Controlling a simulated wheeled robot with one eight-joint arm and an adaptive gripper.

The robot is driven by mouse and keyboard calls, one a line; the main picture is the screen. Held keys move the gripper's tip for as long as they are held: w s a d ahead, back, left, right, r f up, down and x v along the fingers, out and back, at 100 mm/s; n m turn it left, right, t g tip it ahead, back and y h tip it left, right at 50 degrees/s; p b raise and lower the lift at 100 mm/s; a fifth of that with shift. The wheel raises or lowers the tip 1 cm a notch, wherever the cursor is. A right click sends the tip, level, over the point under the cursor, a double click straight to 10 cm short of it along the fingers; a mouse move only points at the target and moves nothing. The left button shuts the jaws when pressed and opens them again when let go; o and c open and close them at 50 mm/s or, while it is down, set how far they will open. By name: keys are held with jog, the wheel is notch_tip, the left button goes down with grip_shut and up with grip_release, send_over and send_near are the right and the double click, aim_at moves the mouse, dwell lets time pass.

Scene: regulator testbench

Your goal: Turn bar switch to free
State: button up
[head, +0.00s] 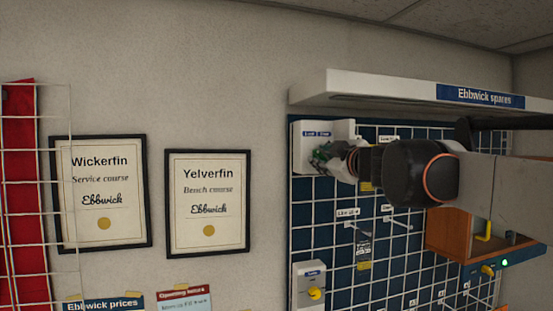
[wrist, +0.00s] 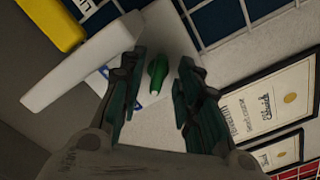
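A green bar-shaped knob (wrist: 158,74) stands out from a white box in the wrist view. The same white box (head: 303,148) is at the upper left of the blue grid panel in the head view, with a small blue two-part label (head: 317,133) too small to read surely. My gripper (wrist: 157,66) is open, one finger on each side of the knob, with visible gaps to both. In the head view my gripper (head: 321,158) is in front of the box and hides the knob.
A white shelf (head: 400,88) marked "Ebbwick spares" juts out above the panel. Below are a white box with a yellow knob (head: 315,293), hooks (head: 400,222) and an orange-brown unit (head: 450,232). Framed certificates (head: 207,203) hang on the wall left of the panel.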

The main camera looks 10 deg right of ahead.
jog(key=shift+s+r, duration=0.15)
jog(key=shift+s, duration=0.1)
jog(key=shift+w, duration=0.1)
grip_shut()
jog(key=shift+m, duration=0.3)
jog(key=m+b, duration=0.1)
jog(key=m, duration=0.2)
jog(key=shift+m, duration=0.4)
jog(key=m, duration=0.4)
jog(key=shift+m+b, duration=0.3)
jog(key=shift+b, duration=0.05)
jog(key=m, duration=0.4)
jog(key=shift+a+b, duration=0.1)
jog(key=shift+b, duration=0.2)
jog(key=m, duration=0.4)
jog(key=shift+m, duration=0.6)
